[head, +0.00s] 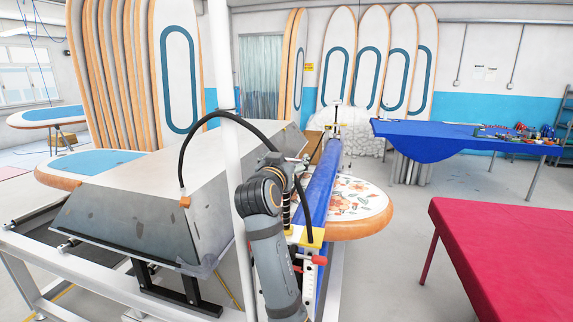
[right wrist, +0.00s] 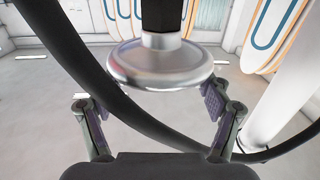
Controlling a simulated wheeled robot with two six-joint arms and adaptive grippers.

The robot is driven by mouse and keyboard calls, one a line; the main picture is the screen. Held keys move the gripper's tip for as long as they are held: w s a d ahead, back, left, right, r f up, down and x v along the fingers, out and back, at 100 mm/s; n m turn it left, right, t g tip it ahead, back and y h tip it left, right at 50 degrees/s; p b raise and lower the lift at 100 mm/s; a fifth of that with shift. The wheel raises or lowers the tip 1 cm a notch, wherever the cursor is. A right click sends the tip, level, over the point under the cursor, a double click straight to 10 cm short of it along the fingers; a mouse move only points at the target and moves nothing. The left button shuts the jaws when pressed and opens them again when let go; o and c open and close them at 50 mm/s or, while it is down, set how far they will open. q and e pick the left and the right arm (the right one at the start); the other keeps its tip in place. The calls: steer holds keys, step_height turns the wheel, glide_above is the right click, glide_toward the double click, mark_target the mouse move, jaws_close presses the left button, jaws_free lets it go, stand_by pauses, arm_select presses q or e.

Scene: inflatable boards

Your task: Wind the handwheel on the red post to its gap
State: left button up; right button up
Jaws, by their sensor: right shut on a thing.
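The handwheel (right wrist: 160,66) is a round silver disc with a thick rim, close in front of the camera in the right wrist view. A pale hub joins it to a dark shaft (right wrist: 161,15) above. In the head view my right gripper (head: 298,162) is at the end of the bent arm, and the wheel is too small or hidden to make out. I cannot pick out a gap mark or a clearly red post. My left gripper is not in view.
A black hose (head: 243,122) loops over my right arm and crosses the right wrist view (right wrist: 70,65). A white pole (head: 217,60) stands close by. A grey sloped machine (head: 150,190) is left; a long blue beam (head: 322,185) is right. A red table (head: 500,245) stands further right.

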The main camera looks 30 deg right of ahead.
steer(key=shift+r+m+g+h, duration=0.25)
steer(key=shift+m+g+h, duration=0.05)
steer(key=o, duration=1.1)
steer(key=shift+f, duration=0.15)
step_height(320, 180, up, 10)
steer(key=shift+r, duration=0.1)
